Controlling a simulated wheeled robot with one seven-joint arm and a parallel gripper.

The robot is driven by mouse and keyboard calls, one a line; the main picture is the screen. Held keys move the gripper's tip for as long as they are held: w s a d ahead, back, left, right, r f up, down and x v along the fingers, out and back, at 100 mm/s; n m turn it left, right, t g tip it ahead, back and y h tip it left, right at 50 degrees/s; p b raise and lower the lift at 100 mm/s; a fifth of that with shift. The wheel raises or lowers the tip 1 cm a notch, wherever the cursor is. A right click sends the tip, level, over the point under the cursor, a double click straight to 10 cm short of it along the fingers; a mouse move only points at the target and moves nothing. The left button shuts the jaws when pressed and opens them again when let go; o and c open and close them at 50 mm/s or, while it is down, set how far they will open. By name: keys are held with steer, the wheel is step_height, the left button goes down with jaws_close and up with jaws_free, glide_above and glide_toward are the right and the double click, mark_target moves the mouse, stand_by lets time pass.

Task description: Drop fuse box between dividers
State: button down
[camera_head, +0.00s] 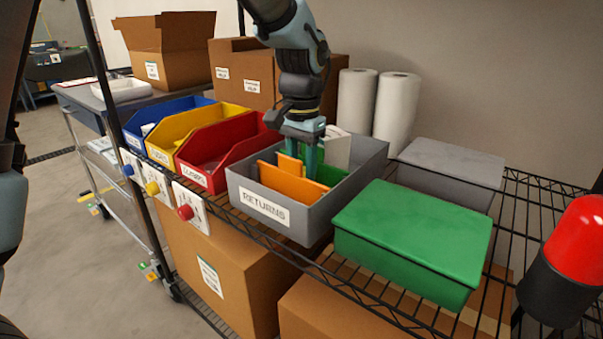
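The grey bin labelled RETURNS (303,225) stands on the wire shelf. Inside it are an orange divider (290,184) and a green panel (327,175) behind it. My gripper (311,172) points straight down into the bin, with its teal fingers just behind the orange divider. A smaller orange piece (290,165) stands up at the left of the fingers; I cannot tell whether it is part of the divider. A white piece (337,149) shows behind the gripper. I cannot make out a fuse box; the fingertips and whatever is between them are hidden.
Red (222,153), yellow (188,135) and blue (160,118) bins stand left of the grey bin. A green lidded box (414,232) is close on its right, with a grey lidded box (451,165) behind. Two white rolls (397,107) and cardboard boxes (245,78) stand at the back.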

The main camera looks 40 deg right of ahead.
steer(key=shift+f, duration=0.55)
steer(key=shift+f, duration=0.1)
steer(key=c, duration=0.5)
jaws_free()
step_height(320, 180, up, 13)
steer(key=shift+p, duration=0.3)
